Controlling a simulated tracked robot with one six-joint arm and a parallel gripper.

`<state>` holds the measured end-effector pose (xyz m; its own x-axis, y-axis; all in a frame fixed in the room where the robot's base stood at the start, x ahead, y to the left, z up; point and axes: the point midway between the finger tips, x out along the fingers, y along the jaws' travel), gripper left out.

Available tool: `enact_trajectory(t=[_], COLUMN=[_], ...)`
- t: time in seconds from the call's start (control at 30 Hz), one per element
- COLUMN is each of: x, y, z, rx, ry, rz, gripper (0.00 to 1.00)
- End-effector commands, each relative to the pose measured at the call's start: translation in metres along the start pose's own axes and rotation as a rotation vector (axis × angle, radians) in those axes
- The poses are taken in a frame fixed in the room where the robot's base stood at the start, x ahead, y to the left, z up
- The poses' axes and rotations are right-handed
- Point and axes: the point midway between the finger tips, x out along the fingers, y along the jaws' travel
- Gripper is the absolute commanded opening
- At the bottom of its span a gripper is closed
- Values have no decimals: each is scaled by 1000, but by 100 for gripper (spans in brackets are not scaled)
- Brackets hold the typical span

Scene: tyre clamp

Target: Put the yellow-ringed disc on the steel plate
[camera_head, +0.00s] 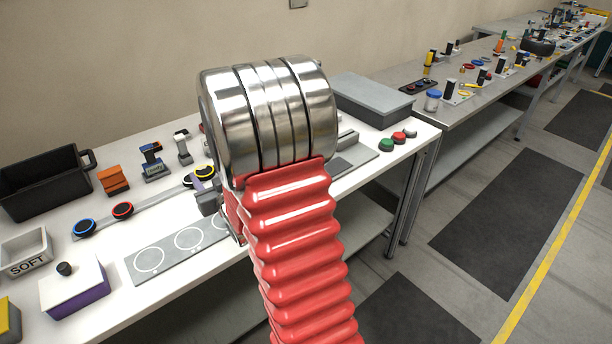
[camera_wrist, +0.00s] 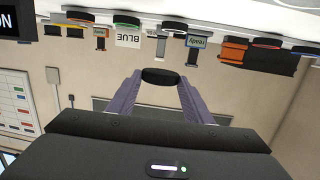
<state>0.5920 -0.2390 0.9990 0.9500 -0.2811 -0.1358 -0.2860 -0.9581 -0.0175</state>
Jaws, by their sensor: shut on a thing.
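In the wrist view, a dark disc (camera_wrist: 160,76) sits between the two purple fingers of my gripper (camera_wrist: 160,82), which is shut on it. Its ring colour cannot be made out there. In the head view, yellow-edged dark shapes (camera_head: 203,171) show beside a purple finger, just left of my large steel arm joint. They fit the yellow-ringed disc in my gripper, which is mostly hidden there. The steel plate (camera_head: 155,273) lies at the table's front edge, with white circles drawn on it. The circles in view are bare, and its right end is hidden by my arm.
A blue-ringed disc (camera_head: 84,228) and a red-ringed disc (camera_head: 122,210) rest on a grey strip behind the plate. A purple box (camera_head: 76,295) and a white SOFT bin (camera_head: 27,252) stand at left. Watch stands (camera_head: 153,160) and a black bin (camera_head: 45,182) are behind.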

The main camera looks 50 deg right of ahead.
Motion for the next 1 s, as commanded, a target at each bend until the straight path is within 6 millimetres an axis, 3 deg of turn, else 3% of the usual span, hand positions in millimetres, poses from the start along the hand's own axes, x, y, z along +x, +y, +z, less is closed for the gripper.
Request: enact_trajectory(t=[0.1, 0.37, 0.6, 0.8, 1.0], x=[-4, -25, -56, -78, -84], y=[47, 140, 222, 265, 274], z=[-4, -9, -11, -12, -12], rx=[6, 17, 24, 28, 29], ry=[2, 1, -5, -10, -11], rz=[55, 161, 260, 313, 324], gripper=[24, 24, 24, 24, 24])
